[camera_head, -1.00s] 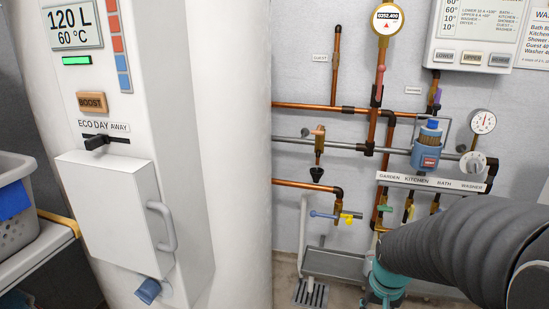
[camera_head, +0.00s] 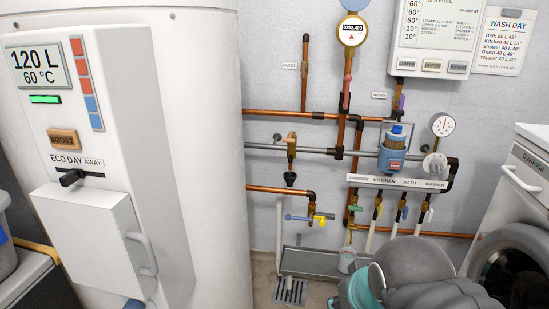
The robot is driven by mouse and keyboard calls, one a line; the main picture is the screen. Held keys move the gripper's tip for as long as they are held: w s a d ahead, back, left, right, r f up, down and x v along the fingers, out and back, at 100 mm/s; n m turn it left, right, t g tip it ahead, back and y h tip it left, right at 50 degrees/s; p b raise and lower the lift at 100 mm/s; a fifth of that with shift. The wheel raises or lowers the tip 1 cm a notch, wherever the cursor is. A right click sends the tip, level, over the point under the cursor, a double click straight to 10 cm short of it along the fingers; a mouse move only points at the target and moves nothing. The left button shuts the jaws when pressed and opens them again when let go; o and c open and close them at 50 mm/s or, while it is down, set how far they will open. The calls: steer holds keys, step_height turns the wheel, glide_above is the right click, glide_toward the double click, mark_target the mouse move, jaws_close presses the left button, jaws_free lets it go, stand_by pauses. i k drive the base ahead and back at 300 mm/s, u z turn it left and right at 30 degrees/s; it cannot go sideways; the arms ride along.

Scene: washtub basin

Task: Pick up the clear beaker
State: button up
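A small pale, see-through-looking cup (camera_head: 347,260) stands at the right part of the grey trough under the pipes; it may be the clear beaker, but it is too small to be sure. My arm, dark grey with a teal part, fills the bottom right just in front of it and hides part of the trough. My gripper's fingers cannot be made out, so its opening and any contact with the cup are unclear.
The white boiler (camera_head: 190,120) with its handled front box (camera_head: 92,245) stands at left. Copper pipes with valves (camera_head: 378,208) line the wall above the trough (camera_head: 312,262). A floor drain (camera_head: 290,290) lies below. A washing machine (camera_head: 515,200) stands at right.

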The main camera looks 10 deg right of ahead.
mark_target(348, 255)
steer(key=z, duration=0.45)
steer(key=k, duration=0.95)
steer(key=u, duration=0.2)
steer(key=i, duration=0.3)
steer(key=u, duration=0.25)
